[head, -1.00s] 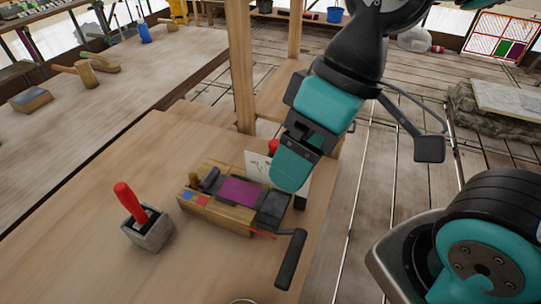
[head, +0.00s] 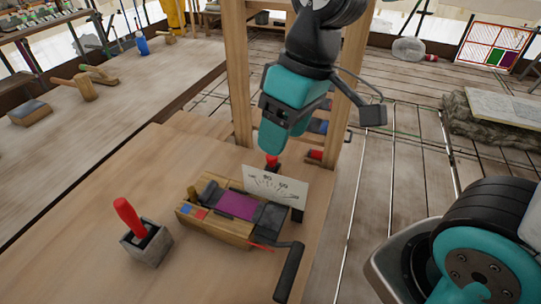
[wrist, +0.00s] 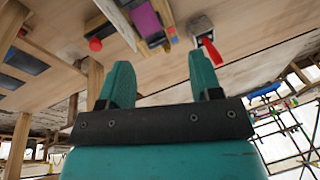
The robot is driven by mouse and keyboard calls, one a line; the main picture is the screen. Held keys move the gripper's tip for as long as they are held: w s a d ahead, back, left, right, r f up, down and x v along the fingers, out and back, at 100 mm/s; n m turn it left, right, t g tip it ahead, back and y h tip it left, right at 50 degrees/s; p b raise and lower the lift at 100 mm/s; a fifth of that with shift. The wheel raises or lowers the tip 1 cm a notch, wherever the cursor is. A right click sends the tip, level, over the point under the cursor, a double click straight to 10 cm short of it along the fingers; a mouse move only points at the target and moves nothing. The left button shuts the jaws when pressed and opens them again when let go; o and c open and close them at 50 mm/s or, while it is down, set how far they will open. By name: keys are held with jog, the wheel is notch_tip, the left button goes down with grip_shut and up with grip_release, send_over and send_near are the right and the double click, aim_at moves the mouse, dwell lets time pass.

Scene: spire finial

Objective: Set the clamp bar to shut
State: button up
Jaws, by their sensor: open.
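A wooden device (head: 218,222) with a purple panel (head: 237,205) sits on the bench. It bears dark parts, a black crank-like handle (head: 289,272) at its right and a white dial card (head: 275,186) at its back. A red-tipped knob (head: 272,161) stands behind the card; a red knob also shows in the wrist view (wrist: 95,44). I cannot tell which part is the clamp bar. My gripper (head: 270,143) is above and behind the card, with its tip close to the red knob in the picture; contact is unclear. In the wrist view its teal fingers (wrist: 162,70) are apart with nothing between them.
A red-handled lever (head: 130,218) in a grey box (head: 147,246) stands left of the device. Wooden posts (head: 238,85) rise behind the bench. Mallets (head: 86,88) lie on the far-left bench. The front left of the near bench is clear.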

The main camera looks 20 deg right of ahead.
jog(key=w+d+f+h+p, duration=0.1)
jog(key=w+d+f, duration=0.15)
jog(key=w, duration=0.55)
jog(key=w+d+f+h+p, duration=0.1)
jog(key=w+d+h+p, duration=0.15)
jog(key=w, duration=0.55)
jog(key=p, duration=0.2)
send_near(267, 171)
jog(key=shift+m+y, duration=0.25)
jog(key=shift+m, duration=0.15)
jog(key=f, duration=0.2)
jog(key=w+d+f, duration=0.1)
jog(key=f, duration=0.1)
jog(key=d+f, duration=0.1)
jog(key=f, duration=0.1)
jog(key=shift+w+d, duration=0.2)
jog(key=shift+w, duration=0.05)
jog(key=shift+c, duration=0.4)
